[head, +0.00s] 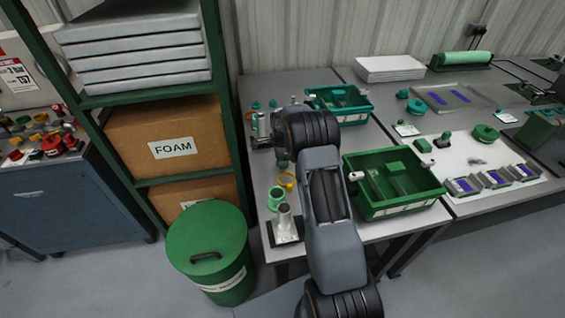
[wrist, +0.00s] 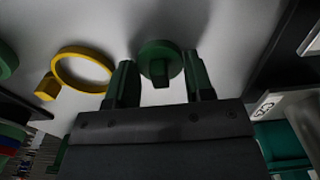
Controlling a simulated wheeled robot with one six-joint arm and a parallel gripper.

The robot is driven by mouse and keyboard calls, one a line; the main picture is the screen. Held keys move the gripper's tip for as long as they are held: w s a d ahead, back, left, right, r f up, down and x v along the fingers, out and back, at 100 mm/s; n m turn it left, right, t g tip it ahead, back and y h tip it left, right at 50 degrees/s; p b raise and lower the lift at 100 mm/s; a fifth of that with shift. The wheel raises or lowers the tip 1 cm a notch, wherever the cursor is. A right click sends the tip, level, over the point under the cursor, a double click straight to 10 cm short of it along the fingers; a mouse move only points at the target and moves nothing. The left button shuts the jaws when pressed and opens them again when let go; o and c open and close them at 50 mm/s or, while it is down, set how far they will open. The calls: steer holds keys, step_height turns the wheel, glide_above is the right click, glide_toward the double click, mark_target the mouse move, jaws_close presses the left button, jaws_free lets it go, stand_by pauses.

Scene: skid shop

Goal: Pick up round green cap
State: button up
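The round green cap (wrist: 160,60) shows in the wrist view, a disc with a raised grip bar, on the pale table. My gripper (wrist: 160,82) is open. Its two green fingers stand either side of the cap's near part, with bare table visible by each. Whether they reach down to the cap's height I cannot tell. In the head view my arm reaches over the left table and its wrist covers much of this spot. A small green piece (head: 283,164) shows just below my wrist, too small to identify.
A yellow ring (wrist: 82,70) and a yellow nut (wrist: 46,88) lie left of the cap. A light-green cup (head: 277,196) and a grey stand (head: 285,232) are nearer the table's front. A green bin (head: 403,208) stands to the right of my arm.

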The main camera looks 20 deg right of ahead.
steer(key=c, duration=0.3)
